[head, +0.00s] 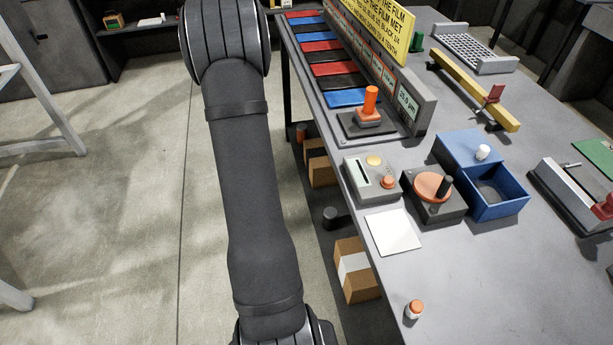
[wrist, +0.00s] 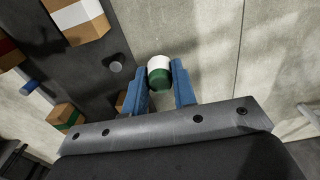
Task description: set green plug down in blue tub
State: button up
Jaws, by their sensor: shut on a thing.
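In the wrist view my gripper (wrist: 161,84) has its two blue fingers shut on the green plug (wrist: 159,79), which is green at one end and white at the other. The plug is held clear of anything, with the floor behind it. My gripper is out of the head view; only my arm shows there. The blue tub (head: 501,211) stands on the grey bench at the right of the head view. Its top is open in front and its inside looks empty. A blue lid (head: 463,147) with a white knob lies at its back left side.
A dial box with a black handle (head: 432,190) stands just left of the tub. A white square pad (head: 393,232) and an orange-and-white plug (head: 413,309) lie nearer. A clamp-like fixture (head: 567,190) is to the right. Cardboard boxes (head: 355,272) sit below the bench.

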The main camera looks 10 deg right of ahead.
jog(key=w+d+r+m, duration=0.3)
jog(key=w+d+r, duration=0.2)
jog(key=d+r, duration=0.3)
jog(key=w+d+r+m, duration=0.35)
jog(key=d+r, duration=0.25)
jog(key=d, duration=0.3)
jog(key=d+r+m, duration=0.5)
jog(key=d+r, duration=0.9)
jog(key=s+d+r+m, duration=0.1)
jog(key=s+d+r, duration=0.1)
jog(key=s+d, duration=0.65)
jog(key=s+d+r, duration=0.2)
jog(key=s+d, duration=0.6)
jog(key=s, duration=0.1)
jog(key=s+d+f+n, duration=0.1)
jog(key=s+d+f, duration=0.3)
jog(key=s, duration=0.3)
jog(key=s+d+f+n, duration=0.2)
jog(key=s+d+f, duration=0.3)
jog(key=s, duration=0.3)
jog(key=shift+s+f, duration=0.2)
jog(key=shift+f, duration=0.3)
